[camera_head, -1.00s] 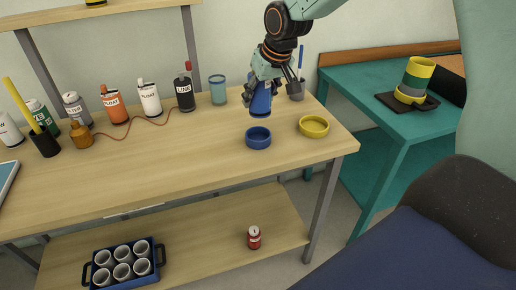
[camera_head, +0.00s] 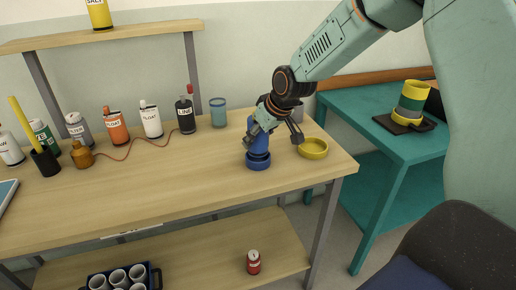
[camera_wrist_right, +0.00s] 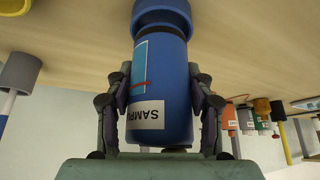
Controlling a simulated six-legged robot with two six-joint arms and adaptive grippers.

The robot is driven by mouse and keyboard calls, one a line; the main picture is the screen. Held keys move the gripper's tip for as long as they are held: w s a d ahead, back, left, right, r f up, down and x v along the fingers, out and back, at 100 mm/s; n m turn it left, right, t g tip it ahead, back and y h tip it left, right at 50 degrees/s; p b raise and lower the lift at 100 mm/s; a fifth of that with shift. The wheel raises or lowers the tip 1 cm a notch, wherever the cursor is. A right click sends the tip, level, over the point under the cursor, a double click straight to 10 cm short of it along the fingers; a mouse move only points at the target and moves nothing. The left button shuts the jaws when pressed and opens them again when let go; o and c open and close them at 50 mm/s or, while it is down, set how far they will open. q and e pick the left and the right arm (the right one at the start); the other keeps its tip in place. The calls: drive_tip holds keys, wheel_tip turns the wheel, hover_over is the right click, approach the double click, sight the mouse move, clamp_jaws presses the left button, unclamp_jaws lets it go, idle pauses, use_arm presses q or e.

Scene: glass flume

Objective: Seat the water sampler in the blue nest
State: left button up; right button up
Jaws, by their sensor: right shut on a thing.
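The water sampler (camera_head: 258,143) is a blue bottle, upright over the blue nest (camera_head: 258,163), a low round ring on the wooden table. My right gripper (camera_head: 265,130) is shut on the sampler from above and behind. In the right wrist view the sampler (camera_wrist_right: 170,75), with a white label reading "SAMP", is between the two fingers, and its lower end meets the blue nest (camera_wrist_right: 162,14). I cannot tell whether it rests fully on the nest's floor. My left gripper is not in view.
A yellow ring (camera_head: 313,148) sits close right of the nest. A teal cup (camera_head: 218,112), a dark LINE bottle (camera_head: 186,116) and several labelled bottles stand along the back. A grey cup (camera_head: 296,110) is behind my right gripper. The table's front middle is clear.

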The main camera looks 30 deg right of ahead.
sight(265, 134)
wheel_tip(265, 134, down, 3)
drive_tip(key=shift+s+r+b, duration=0.1)
drive_tip(key=shift+s+b, duration=0.05)
drive_tip(key=shift+b, duration=0.3)
clamp_jaws()
drive_tip(key=shift+s+a+f, duration=0.2)
drive_tip(key=shift+s+a, duration=0.05)
drive_tip(key=shift+w+f, duration=0.2)
drive_tip(key=o, duration=1.2)
unclamp_jaws()
drive_tip(key=shift+w+d+f, duration=0.2)
drive_tip(key=shift+o, duration=0.9)
drive_tip(key=shift+s+a+r, duration=0.1)
drive_tip(key=shift+s+r, duration=0.1)
drive_tip(key=shift+r, duration=0.25)
drive_tip(key=shift+w+f, duration=0.1)
drive_tip(key=shift+w, duration=0.1)
drive_tip(key=shift+s+r+p, duration=0.1)
drive_tip(key=shift+r+p, duration=0.25)
drive_tip(key=p+v, duration=0.2)
drive_tip(key=v, duration=0.2)
drive_tip(key=shift+s+r+p, duration=0.25)
drive_tip(key=shift+r+p, duration=0.15)
drive_tip(key=shift+r, duration=0.2)
drive_tip(key=v, duration=0.5)
drive_tip(key=shift+s+r, duration=0.25)
drive_tip(key=shift+d+r, duration=0.15)
drive_tip(key=shift+d, duration=0.1)
drive_tip(key=shift+s, duration=0.15)
